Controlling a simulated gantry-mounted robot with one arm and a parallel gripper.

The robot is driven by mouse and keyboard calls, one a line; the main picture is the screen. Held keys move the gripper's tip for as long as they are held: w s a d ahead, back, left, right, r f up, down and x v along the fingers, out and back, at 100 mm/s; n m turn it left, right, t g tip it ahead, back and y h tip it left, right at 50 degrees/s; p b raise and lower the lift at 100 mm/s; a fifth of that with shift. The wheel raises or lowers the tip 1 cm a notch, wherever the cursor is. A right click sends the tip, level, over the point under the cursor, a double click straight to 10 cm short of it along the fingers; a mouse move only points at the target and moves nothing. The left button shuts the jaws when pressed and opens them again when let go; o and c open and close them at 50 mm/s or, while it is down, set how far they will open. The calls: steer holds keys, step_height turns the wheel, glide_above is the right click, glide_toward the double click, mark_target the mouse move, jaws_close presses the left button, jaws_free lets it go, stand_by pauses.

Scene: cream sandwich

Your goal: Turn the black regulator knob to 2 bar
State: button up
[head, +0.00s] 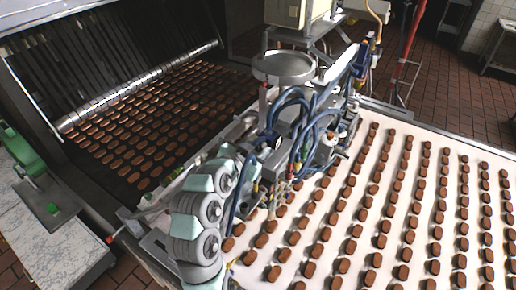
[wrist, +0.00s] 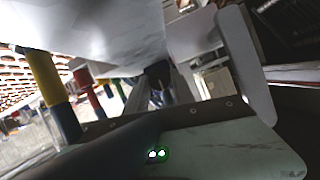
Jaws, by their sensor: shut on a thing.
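In the wrist view my gripper (wrist: 172,84) is close up, with pale grey finger surfaces at the top and right. A small dark piece, apparently the black regulator knob (wrist: 157,72), sits between them, and the jaws are shut on it. Its scale and pointer cannot be read. In the head view my arm reaches in to the machine with blue hoses (head: 290,108). The gripper's tips and the knob are hidden there behind the arm and hoses.
Yellow, red and blue hose fittings (wrist: 48,85) stand close on the left in the wrist view. In the head view a white conveyor (head: 395,145) with rows of brown biscuits lies right, and a dark biscuit bed (head: 215,75) left. A round metal bowl (head: 283,66) stands behind.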

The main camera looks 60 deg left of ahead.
jaws_close()
steer(key=shift+a+f+n+h+b, duration=0.15)
steer(key=shift+n+h+b, duration=0.15)
steer(key=shift+n+b, duration=0.35)
steer(key=shift+t, duration=0.3)
steer(key=o, duration=1.1)
jaws_free()
steer(key=shift+r, duration=0.2)
steer(key=b+v, duration=0.1)
steer(key=v, duration=0.8)
steer(key=shift+s+r+b, duration=0.2)
steer(key=shift+r+b, duration=0.05)
steer(key=shift+b, duration=0.1)
steer(key=shift+s+d+r, duration=0.15)
steer(key=shift+s+d, duration=0.35)
steer(key=shift+d, duration=0.1)
